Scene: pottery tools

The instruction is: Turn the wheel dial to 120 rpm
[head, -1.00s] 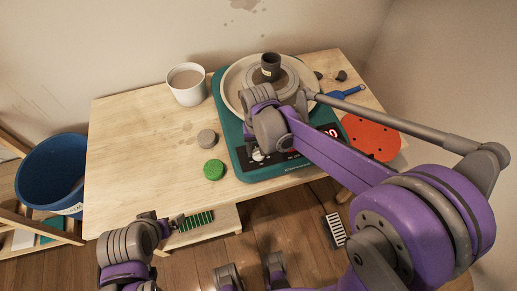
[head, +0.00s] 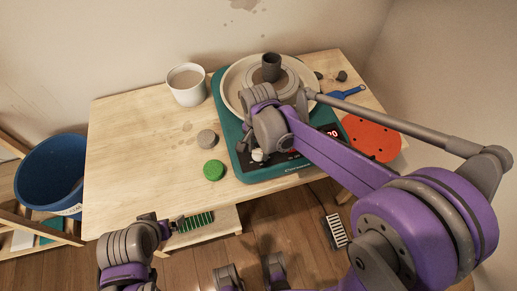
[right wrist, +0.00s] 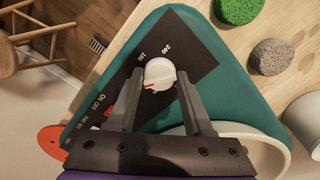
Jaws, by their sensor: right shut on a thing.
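The teal pottery wheel (head: 236,135) stands on the wooden table, with a dark cylindrical pot (head: 271,67) upright on its round plate. Its white dial (right wrist: 159,73) with a red pointer mark sits on a black panel marked 180 and 240 in the right wrist view. My right gripper (right wrist: 159,82) has a finger on each side of the dial and is shut on it. In the head view, my arm partly hides the red display (head: 333,133); the visible digits look like 20. My left gripper (head: 177,223) is low at the table's front edge, its jaws unclear.
A cup (head: 186,85), a grey sponge (head: 206,138) and a green sponge (head: 214,170) stand left of the wheel. An orange disc (head: 372,138) and a blue-handled tool (head: 347,92) lie right. The table's left part is clear.

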